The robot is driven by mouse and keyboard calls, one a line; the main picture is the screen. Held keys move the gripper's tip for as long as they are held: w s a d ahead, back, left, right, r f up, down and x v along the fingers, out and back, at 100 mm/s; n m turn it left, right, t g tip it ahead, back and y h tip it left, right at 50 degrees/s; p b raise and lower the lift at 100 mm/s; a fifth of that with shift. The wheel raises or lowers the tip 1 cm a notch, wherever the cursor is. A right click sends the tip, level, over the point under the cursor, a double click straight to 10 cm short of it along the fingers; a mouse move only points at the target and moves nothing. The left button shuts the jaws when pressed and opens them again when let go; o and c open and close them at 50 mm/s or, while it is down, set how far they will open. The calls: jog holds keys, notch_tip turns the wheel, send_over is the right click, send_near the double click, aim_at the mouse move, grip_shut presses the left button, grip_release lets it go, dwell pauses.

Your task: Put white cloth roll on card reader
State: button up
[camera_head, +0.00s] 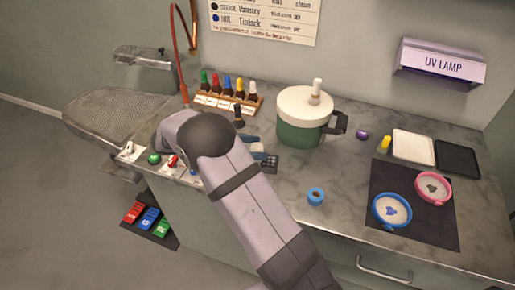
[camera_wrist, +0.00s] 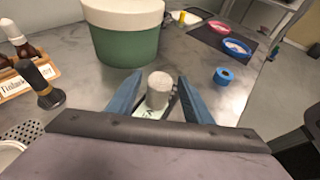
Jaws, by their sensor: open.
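A short pale grey-white roll (camera_wrist: 158,86) stands between my open fingers in the wrist view. I take it for the white cloth roll. A pale greenish screen (camera_wrist: 146,113) shows at its foot, apparently part of the card reader. The roll seems to rest on or right against it; the contact is partly hidden. In the head view the dark keypad of the card reader (camera_head: 269,163) shows beside my arm, and the roll is hidden there. My gripper (camera_wrist: 161,80) has a blue finger on each side of the roll, with gaps visible.
A green pot (camera_head: 301,132) with a white lid stands just behind my gripper. A blue tape ring (camera_head: 315,197) lies to the right. A bottle rack (camera_head: 226,101) and a dark-handled stamp (camera_wrist: 42,84) are at left. A dark mat (camera_head: 411,221) with two round dishes is at right.

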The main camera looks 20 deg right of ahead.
jog(key=b+v, duration=0.3)
jog(key=v, duration=0.7)
jog(key=shift+a, duration=0.3)
